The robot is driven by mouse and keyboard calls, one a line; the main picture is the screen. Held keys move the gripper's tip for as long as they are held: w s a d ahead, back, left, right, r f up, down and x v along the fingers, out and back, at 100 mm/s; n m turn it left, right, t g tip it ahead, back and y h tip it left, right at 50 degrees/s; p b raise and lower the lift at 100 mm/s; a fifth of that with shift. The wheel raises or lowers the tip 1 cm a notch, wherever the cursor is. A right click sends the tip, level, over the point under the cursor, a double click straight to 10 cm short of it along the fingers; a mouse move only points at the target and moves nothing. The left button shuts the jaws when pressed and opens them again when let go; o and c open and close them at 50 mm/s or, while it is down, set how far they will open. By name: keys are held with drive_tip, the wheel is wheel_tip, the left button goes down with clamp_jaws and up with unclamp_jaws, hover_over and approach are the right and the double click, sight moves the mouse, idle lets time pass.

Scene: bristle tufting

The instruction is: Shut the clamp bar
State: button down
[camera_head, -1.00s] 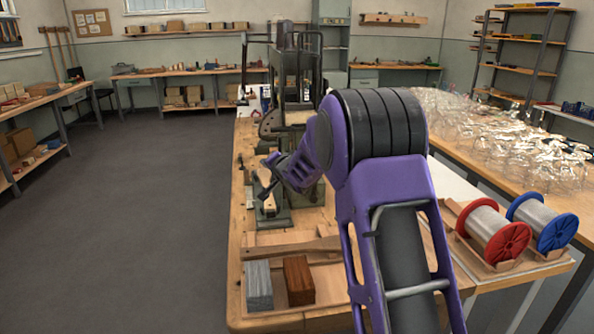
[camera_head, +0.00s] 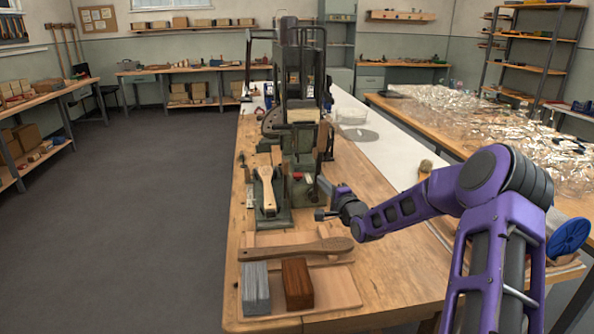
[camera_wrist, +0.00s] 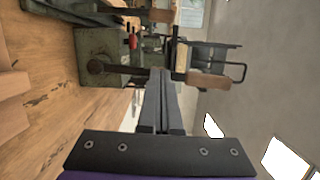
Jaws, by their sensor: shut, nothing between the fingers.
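The tufting machine (camera_head: 303,140) stands on the workbench. A pale wooden brush body (camera_head: 267,190) lies at its left front. A small red part (camera_head: 298,176) shows on the machine's front; it also shows in the wrist view (camera_wrist: 132,41). I cannot tell for certain which part is the clamp bar. My gripper (camera_head: 323,184) is at the machine's right front, shut and empty. Its fingers (camera_wrist: 159,73) point at the machine in the wrist view; whether they touch it is unclear.
A wooden brush handle (camera_head: 295,249) lies across the bench front. A grey block (camera_head: 256,288) and a brown block (camera_head: 297,284) stand before it. A blue-flanged spool (camera_head: 569,238) is at the right. The bench's right front is clear.

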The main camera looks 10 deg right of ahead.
sight(285, 180)
drive_tip(key=shift+w, duration=0.15)
drive_tip(key=w+a, duration=0.6)
drive_tip(key=w, duration=0.3)
drive_tip(key=shift+w+a+b, duration=0.2)
drive_tip(key=shift+w+b, duration=0.05)
drive_tip(key=shift+b, duration=0.2)
drive_tip(key=shift+r, duration=0.1)
drive_tip(key=shift+r, duration=0.1)
drive_tip(key=shift+a+n, duration=0.3)
